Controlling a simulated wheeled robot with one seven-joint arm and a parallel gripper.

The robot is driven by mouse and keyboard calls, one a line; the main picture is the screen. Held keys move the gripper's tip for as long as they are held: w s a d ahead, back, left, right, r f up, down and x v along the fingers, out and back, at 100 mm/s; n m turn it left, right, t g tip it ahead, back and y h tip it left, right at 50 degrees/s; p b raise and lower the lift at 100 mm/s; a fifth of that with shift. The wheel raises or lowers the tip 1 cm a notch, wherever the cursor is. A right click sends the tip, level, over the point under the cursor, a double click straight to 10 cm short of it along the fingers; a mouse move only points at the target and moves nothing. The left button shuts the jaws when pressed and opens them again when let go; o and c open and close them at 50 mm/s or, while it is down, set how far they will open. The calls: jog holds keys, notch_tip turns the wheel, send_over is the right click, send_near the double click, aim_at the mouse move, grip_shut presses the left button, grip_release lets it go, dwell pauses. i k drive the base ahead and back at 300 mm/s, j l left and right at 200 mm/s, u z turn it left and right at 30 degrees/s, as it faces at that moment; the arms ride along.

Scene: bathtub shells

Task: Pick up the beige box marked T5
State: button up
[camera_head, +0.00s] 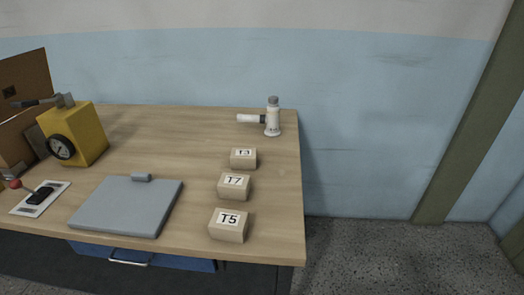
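The beige box marked T5 (228,234) sits upright on the wooden table (274,195), near its front right corner. Its label faces up toward the camera. A beige box marked T7 (234,191) stands just behind it, apart from it. A beige box marked T3 (243,163) stands farther back in the same row. My gripper is not in view.
A grey flat panel (127,207) lies left of the boxes. A yellow device with a gauge (83,138), a lever switch plate (40,198) and a cardboard box (22,92) are at the left. Floor is clear at right.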

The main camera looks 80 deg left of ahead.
aim_at(227, 225)
jog(key=i+u, duration=0.55)
jog(key=i+j+u, duration=0.2)
jog(key=u, duration=0.2)
jog(key=i+u, duration=1.1)
jog(key=u, duration=0.15)
jog(key=i+u, duration=0.35)
jog(key=i, duration=0.4)
jog(key=i+l+u, duration=0.15)
jog(key=i+u, duration=0.2)
jog(key=i, duration=0.45)
jog(key=i+u, duration=0.1)
jog(key=u, duration=2.55)
